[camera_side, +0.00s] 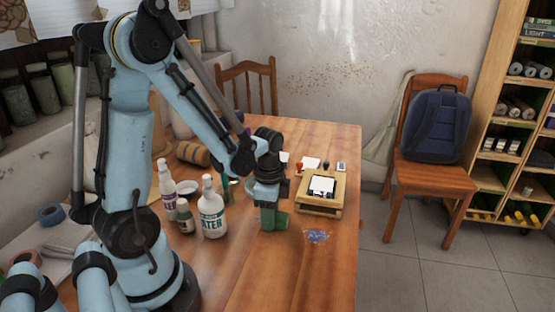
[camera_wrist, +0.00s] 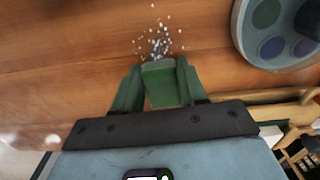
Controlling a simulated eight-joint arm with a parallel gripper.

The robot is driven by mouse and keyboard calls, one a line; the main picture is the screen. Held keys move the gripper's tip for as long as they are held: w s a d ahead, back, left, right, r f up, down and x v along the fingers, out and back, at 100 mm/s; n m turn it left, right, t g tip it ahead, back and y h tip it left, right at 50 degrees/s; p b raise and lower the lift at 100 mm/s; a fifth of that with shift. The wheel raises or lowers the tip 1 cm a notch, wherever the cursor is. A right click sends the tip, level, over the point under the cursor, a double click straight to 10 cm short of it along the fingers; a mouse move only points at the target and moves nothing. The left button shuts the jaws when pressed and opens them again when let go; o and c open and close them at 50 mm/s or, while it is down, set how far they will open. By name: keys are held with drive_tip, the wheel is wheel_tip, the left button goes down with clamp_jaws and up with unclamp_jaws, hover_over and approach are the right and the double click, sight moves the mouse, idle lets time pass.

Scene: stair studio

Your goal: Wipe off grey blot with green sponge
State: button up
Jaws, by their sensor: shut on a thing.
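My gripper (camera_side: 273,219) is low over the wooden table, pointing down. It is shut on the green sponge (camera_wrist: 166,88), which sits between its two dark green fingers in the wrist view. In the side view the sponge is hard to tell from the fingers. The blot (camera_side: 316,236) is a blue-grey speckled patch on the table, just right of my gripper and apart from it. In the wrist view the blot (camera_wrist: 160,44) shows as pale specks just beyond the sponge's end. I cannot tell whether the sponge touches the table.
A large white bottle (camera_side: 212,212) stands left of my gripper, with smaller bottles (camera_side: 184,215) beside it. A wooden frame (camera_side: 335,207) with a white sheet lies behind the blot. A round palette (camera_wrist: 282,52) shows in the wrist view. The table front is clear.

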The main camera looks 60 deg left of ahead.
sight(246, 218)
drive_tip(key=shift+s+a, duration=0.4)
drive_tip(key=shift+s+a+r, duration=0.2)
drive_tip(key=shift+s+a, duration=0.6)
drive_tip(key=shift+s, duration=0.05)
drive_tip(key=shift+s+a+f, duration=0.15)
drive_tip(key=shift+s+a, duration=0.35)
drive_tip(key=shift+a, duration=0.05)
drive_tip(key=shift+s+a+f, duration=0.15)
drive_tip(key=shift+s+a, duration=0.35)
drive_tip(key=shift+a, duration=0.05)
wheel_tip(246, 218, up, 8)
drive_tip(key=shift+r, duration=0.15)
drive_tip(key=shift+s+f, duration=0.1)
drive_tip(key=shift+f, duration=0.15)
